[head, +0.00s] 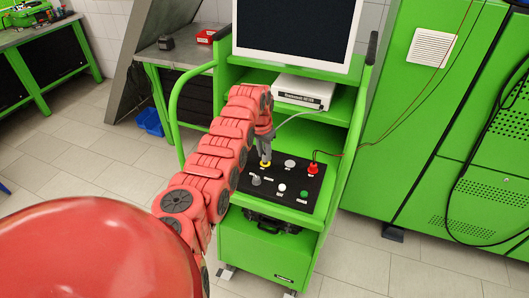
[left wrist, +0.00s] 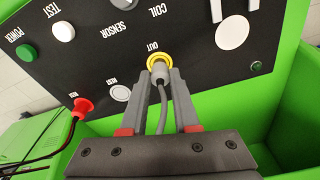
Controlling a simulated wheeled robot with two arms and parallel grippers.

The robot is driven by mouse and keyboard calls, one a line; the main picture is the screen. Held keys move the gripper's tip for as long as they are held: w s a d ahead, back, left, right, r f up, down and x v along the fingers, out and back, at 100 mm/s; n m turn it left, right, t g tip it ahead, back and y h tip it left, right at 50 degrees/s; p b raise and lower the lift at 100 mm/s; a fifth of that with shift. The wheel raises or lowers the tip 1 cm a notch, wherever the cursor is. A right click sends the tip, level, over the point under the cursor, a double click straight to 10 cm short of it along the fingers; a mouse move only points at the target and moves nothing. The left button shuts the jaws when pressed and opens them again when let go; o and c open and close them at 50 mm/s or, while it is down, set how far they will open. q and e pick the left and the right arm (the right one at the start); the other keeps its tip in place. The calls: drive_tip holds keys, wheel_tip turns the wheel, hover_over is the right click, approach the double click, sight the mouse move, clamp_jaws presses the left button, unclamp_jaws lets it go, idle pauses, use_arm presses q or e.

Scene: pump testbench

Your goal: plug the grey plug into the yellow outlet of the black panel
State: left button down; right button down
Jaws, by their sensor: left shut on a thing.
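The black panel (head: 270,187) lies on the green cart and fills much of the left wrist view (left wrist: 105,60). The yellow outlet (left wrist: 160,60) is labelled OUT; it also shows in the head view (head: 265,164). My left gripper (left wrist: 161,76) is shut on the grey plug (left wrist: 160,72), with one finger on each side. The plug's front end is at the yellow outlet, within its ring as seen from the wrist. How deep it sits I cannot tell. A grey cable trails back between the fingers. In the head view my left gripper (head: 264,149) is directly over the outlet and hides most of the plug.
A red plug (head: 313,168) with dark leads sits at the panel's right. Buttons and a grey switch (head: 255,180) stand near the outlet. A white device (head: 303,91) and a monitor (head: 297,32) are above. A green cabinet (head: 420,120) stands to the right.

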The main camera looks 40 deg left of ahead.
use_arm(q)
drive_tip(key=shift+f+b, duration=0.35)
drive_tip(key=shift+f, duration=0.3)
drive_tip(key=shift+c, duration=0.9)
unclamp_jaws()
drive_tip(key=shift+r, duration=0.15)
drive_tip(key=shift+r+p, duration=0.35)
drive_tip(key=shift+r, duration=3.55)
